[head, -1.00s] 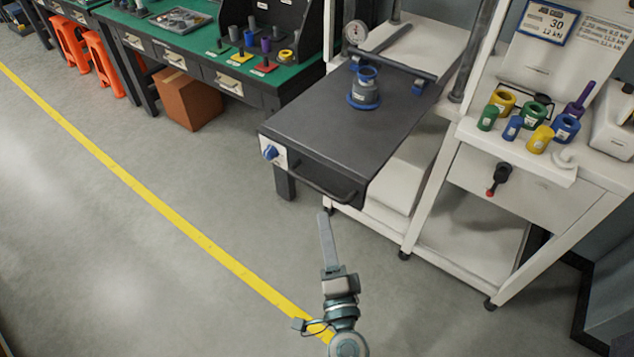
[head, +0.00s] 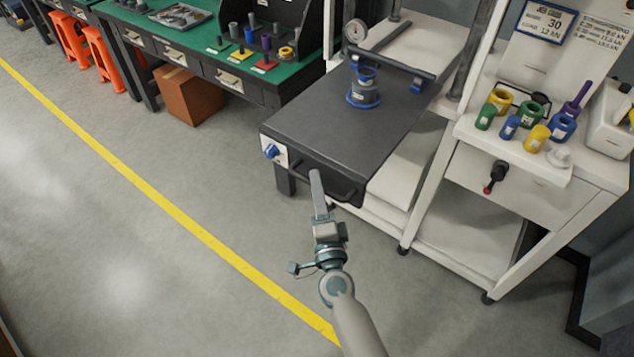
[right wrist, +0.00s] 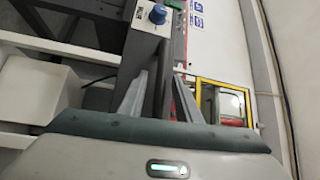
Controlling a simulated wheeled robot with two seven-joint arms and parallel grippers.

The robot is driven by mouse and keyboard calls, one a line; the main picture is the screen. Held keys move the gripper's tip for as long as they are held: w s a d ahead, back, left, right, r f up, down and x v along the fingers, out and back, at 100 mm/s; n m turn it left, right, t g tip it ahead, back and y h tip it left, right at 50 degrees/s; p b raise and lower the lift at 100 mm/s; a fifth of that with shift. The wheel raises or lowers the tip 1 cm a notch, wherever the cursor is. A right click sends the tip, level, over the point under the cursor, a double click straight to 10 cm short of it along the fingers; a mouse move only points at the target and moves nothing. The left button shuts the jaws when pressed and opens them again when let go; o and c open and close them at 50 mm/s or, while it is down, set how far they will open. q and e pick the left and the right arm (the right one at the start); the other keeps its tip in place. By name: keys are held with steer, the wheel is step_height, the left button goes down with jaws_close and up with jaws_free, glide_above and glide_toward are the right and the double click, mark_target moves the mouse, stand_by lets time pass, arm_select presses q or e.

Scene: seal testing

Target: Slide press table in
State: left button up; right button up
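The press table (head: 320,125) is a dark slab pulled out of the white press frame. A bar handle (head: 344,198) is on its front face. A blue-and-grey seal fixture (head: 364,92) stands upright on it near the press. My right gripper (head: 316,178) is at the table's front, its fingers overlapping the left part of the handle. In the right wrist view my right gripper (right wrist: 158,90) has its two fingers apart, with the dark front of the table (right wrist: 145,50) beyond and between them. I cannot tell whether they touch the handle. My left gripper is not in view.
A blue knob (head: 271,151) sits on the table's front left corner. A crossbar (head: 398,65) spans the table's rear. A shelf with coloured rings (head: 537,138) and a red-tipped lever (head: 495,178) is at right. The floor at left is clear.

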steer(key=shift+w, duration=0.45)
jaws_close()
